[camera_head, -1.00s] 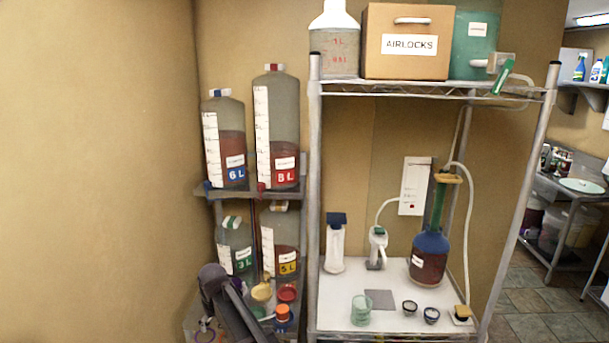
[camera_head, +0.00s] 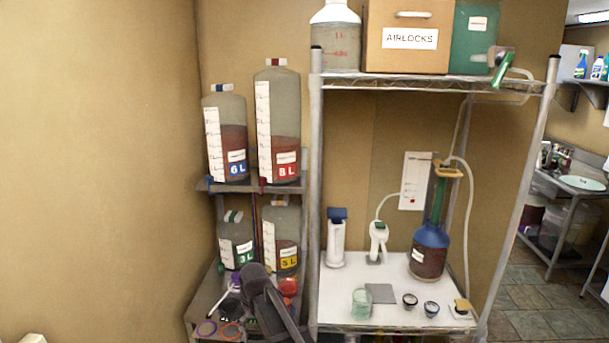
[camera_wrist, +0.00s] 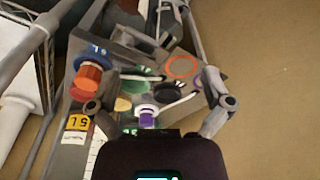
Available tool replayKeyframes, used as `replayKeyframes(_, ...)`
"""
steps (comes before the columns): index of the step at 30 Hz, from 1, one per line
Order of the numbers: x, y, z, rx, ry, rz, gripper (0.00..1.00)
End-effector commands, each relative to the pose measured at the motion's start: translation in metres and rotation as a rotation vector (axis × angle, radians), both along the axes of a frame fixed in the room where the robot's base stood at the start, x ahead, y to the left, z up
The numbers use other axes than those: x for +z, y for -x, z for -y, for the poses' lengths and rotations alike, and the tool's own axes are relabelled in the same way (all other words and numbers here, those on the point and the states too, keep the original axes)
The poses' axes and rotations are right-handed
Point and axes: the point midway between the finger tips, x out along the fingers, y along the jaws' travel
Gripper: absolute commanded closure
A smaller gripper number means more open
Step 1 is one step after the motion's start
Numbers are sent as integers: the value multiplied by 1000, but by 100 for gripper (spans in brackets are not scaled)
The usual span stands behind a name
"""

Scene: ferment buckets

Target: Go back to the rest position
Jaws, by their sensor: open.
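My gripper (camera_wrist: 152,92) is open in the wrist view, its two fingers spread wide with nothing held between them. It is over a small grey shelf that bears caps and rings. Beyond the fingers are an orange cap (camera_wrist: 89,78), a purple-and-white cap (camera_wrist: 147,117) and an orange ring (camera_wrist: 182,67). In the head view my dark arm rises from the bottom edge in front of the lower shelf. It hides part of the caps there, and my fingertips cannot be made out in that view.
Jugs marked 6 L (camera_head: 228,140), 8 L (camera_head: 278,125), 3 L (camera_head: 236,241) and 5 L (camera_head: 282,240) stand beside the wire rack. A blue-and-red flask (camera_head: 429,252) and a glass cup (camera_head: 361,304) stand on its white shelf. The wall at left is bare.

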Motion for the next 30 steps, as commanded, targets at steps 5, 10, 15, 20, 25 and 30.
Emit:
replayKeyframes(5, -8, 19, 71, -102, 9, -18, 0)
replayKeyframes(10, -14, 40, 135, -204, 18, -38, 0)
replayKeyframes(15, -20, 66, 193, -304, 26, -59, 0)
replayKeyframes(20, -26, 96, 243, -400, 31, -79, 0)
replayKeyframes(25, -31, 126, 283, -485, 35, -97, 0)
replayKeyframes(30, -33, 144, 309, -539, 37, -109, 0)
